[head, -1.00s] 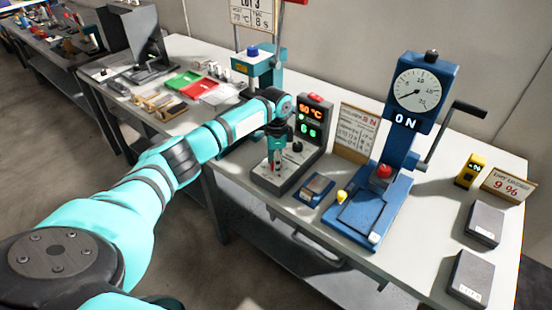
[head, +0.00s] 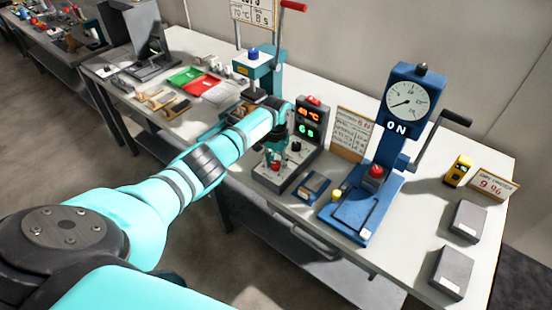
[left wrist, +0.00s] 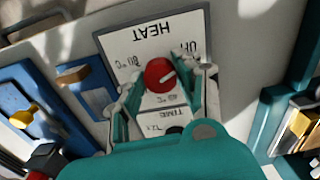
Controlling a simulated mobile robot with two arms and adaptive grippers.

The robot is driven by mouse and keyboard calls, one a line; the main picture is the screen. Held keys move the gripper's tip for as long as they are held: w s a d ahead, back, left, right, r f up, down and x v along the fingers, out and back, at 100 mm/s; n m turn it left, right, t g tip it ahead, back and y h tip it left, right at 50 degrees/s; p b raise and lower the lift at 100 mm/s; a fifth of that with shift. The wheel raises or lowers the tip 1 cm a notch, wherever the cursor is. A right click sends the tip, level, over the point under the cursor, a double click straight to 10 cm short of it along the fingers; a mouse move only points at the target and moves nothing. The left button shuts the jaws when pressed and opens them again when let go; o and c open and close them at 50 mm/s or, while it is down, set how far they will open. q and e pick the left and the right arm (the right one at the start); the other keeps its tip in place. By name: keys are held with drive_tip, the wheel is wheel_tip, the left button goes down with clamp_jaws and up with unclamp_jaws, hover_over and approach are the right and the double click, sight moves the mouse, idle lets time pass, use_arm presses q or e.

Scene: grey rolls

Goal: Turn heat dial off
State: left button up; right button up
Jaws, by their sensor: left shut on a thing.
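The red heat dial (left wrist: 159,73) sits on a white panel marked HEAT (left wrist: 150,30), upside down in the left wrist view. Its white mark points right and slightly up, toward the partly covered OFF label. My left gripper (left wrist: 165,85) is shut on the dial, one finger on each side. In the head view my left gripper (head: 271,162) reaches down onto the dark control unit (head: 287,182), and mostly hides the dial. The unit's display (head: 307,121) shows an orange temperature, seemingly 41 °C, above a green 6 s. My right gripper is out of view.
A blue press (head: 363,213) with a gauge and side lever stands right of the unit. A teal stand (head: 267,75) is behind my arm. Grey boxes (head: 468,221) lie at the right edge.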

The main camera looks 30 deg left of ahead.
sight(276, 163)
use_arm(q)
drive_tip(key=shift+w+n+p, duration=0.1)
drive_tip(key=shift+n+p, duration=0.2)
drive_tip(key=shift+n, duration=0.4)
drive_tip(key=o, duration=1.1)
drive_tip(key=shift+o, duration=0.2)
drive_tip(key=shift+r, duration=0.1)
wheel_tip(276, 163, up, 12)
